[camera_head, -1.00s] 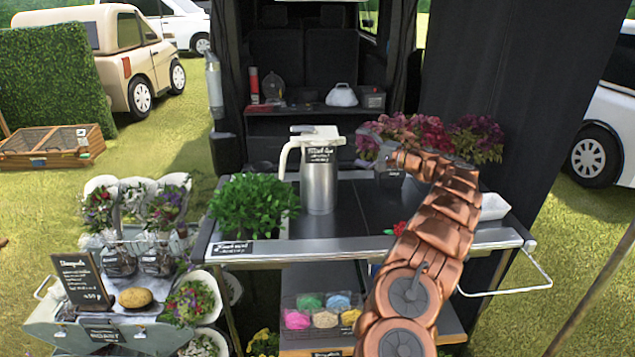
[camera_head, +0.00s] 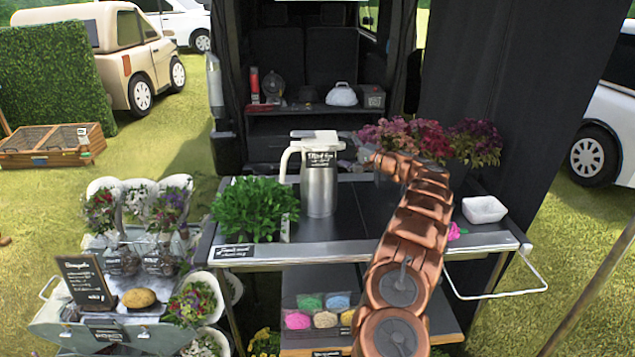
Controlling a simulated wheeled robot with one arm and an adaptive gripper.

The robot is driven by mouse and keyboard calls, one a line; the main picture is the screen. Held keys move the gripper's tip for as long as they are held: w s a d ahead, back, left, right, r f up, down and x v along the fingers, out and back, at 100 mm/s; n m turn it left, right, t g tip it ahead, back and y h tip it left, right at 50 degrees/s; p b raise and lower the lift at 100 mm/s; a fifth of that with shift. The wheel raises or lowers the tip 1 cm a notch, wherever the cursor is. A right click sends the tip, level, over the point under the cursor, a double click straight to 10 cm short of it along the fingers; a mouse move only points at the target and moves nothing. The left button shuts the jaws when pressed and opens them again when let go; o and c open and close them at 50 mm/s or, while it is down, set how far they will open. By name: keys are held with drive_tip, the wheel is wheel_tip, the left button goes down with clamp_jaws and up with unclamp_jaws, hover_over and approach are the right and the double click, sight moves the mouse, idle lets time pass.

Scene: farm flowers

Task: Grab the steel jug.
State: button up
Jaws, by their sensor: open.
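The steel jug (camera_head: 318,190) stands upright on the dark top of the cart (camera_head: 348,213), left of the middle. It has a cream lid and spout, a cream handle on its left side and a small dark label on its upper front. My copper-coloured arm reaches up from the bottom right. Its end, my gripper (camera_head: 369,156), is open, to the right of the jug in the picture and apart from it. The fingers are small and partly lost against the flowers behind them. Nothing shows between them.
A leafy green plant (camera_head: 254,207) stands close to the jug's left. Red and purple flowers (camera_head: 430,139) are behind my arm. A white tray (camera_head: 484,210) sits at the cart's right end. A flower stand (camera_head: 110,330) with a chalkboard is at lower left.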

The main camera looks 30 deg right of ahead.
drive_tip(key=c, duration=1.2)
drive_tip(key=shift+a+f, duration=0.1)
drive_tip(key=shift+f, duration=0.05)
clamp_jaws()
drive_tip(key=shift+f, duration=0.15)
